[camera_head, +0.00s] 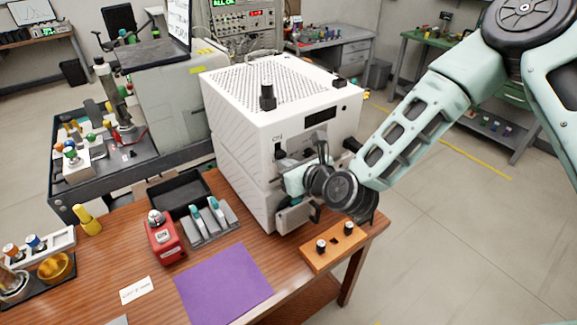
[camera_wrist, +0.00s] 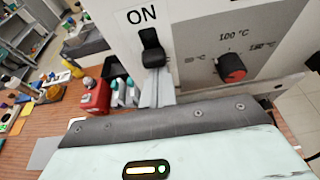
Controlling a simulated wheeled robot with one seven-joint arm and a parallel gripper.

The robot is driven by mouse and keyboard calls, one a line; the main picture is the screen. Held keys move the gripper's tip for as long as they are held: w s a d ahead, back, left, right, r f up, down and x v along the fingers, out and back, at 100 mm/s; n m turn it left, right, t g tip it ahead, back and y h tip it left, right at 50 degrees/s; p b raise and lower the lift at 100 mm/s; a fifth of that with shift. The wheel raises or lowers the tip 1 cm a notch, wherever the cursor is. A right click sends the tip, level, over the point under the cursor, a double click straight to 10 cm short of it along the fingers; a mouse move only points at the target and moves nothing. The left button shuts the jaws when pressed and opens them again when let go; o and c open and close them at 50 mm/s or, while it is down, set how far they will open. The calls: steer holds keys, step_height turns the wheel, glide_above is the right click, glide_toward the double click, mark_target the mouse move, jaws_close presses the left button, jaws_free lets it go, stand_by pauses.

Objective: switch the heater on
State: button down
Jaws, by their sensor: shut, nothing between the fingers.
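The heater (camera_head: 285,95) is a white box with a perforated top, standing on the wooden table. Its front panel faces my arm. In the wrist view a black switch (camera_wrist: 152,48) sits under the label ON. I cannot tell for sure which way it is set. In the head view my wrist largely hides the lower front of the heater.
A wooden block with two black knobs (camera_head: 333,250) lies at the table's front right. A red device (camera_head: 164,240), a rack with teal-topped items (camera_head: 209,222), a black tray (camera_head: 178,190) and a purple mat (camera_head: 222,285) lie left of the heater. Open floor is to the right.

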steer(key=shift+r+p, duration=0.5)
steer(key=shift+r, duration=0.9)
steer(key=shift+w, duration=0.1)
